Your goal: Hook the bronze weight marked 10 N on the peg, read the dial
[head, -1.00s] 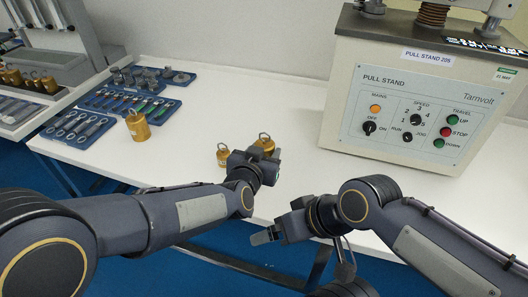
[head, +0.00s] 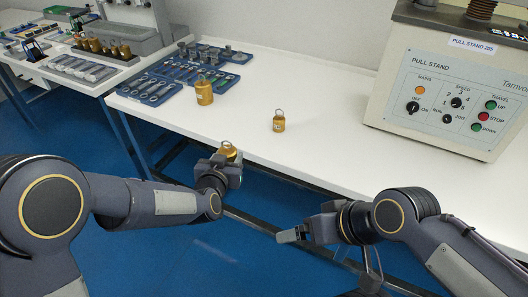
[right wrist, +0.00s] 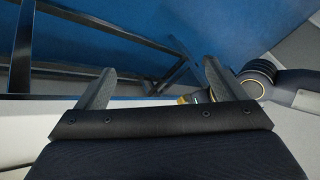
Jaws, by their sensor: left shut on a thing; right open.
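My left gripper (head: 222,172) is shut on a bronze weight (head: 229,150) with a ring on top, near the table's front edge. The gripper hides its lower part. A small bronze weight (head: 279,124) with a ring stands upright on the table, right of and behind the held one. A larger bronze weight (head: 204,93) stands near the blue trays. No marking is readable on these weights. My right gripper (head: 296,234) is open and empty in front of the table; its spread fingers show in the right wrist view (right wrist: 158,78). I see no peg or dial.
The pull stand (head: 440,88) with its control panel stands at the table's right. Blue trays (head: 160,91) of parts lie at the back left. Another bench on the left carries a row of bronze weights (head: 104,47). The white table's middle (head: 330,115) is clear.

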